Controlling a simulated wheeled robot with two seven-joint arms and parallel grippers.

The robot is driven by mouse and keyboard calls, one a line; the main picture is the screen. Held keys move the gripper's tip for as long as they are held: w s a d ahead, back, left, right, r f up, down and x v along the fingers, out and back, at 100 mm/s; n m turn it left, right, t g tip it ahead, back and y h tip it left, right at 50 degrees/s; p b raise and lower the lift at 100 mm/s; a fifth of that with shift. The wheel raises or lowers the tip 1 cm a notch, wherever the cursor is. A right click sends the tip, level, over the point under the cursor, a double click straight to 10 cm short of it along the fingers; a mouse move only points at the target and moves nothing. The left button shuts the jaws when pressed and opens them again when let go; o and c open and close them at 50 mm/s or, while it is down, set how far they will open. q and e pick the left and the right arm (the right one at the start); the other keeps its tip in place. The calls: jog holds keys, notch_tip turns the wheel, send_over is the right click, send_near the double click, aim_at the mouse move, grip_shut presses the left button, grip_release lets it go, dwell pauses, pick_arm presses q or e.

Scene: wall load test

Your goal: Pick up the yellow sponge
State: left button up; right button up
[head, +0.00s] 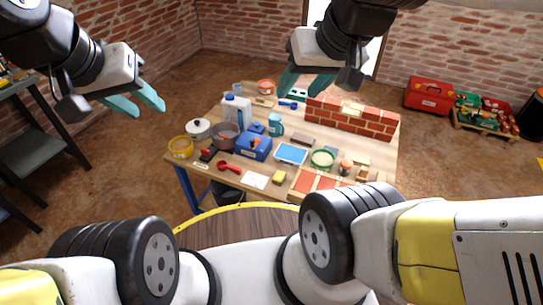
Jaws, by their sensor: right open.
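A small yellow sponge (279,177) lies at the front edge area of the wooden table (215,182), right of a white sheet. My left gripper (151,112) hangs at the upper left with its teal fingers apart and nothing between them, well away from the sponge. My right gripper (302,92) is at the top centre above the back of the table, open, and far behind the sponge in the picture. Nothing covers the sponge.
Near the sponge are a white sheet (255,181), a red scoop-like tool (229,167), a blue toolbox (254,147), a blue-topped tray (291,154) and red tiles (312,183). A low brick wall (350,119) stands at the back right. A shelf (22,130) stands at left.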

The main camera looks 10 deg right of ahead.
jog(key=shift+o, duration=0.3)
jog(key=m+g+h, duration=0.2)
jog(key=m+g, duration=0.4)
jog(key=m, duration=0.1)
send_over(280, 175)
jog(key=f, duration=4.6)
jog(key=shift+w+a, duration=0.15)
jog(key=shift+a, duration=0.1)
notch_tip(280, 175, down, 8)
jog(key=shift+d+f, duration=0.1)
jog(key=shift+d, duration=0.05)
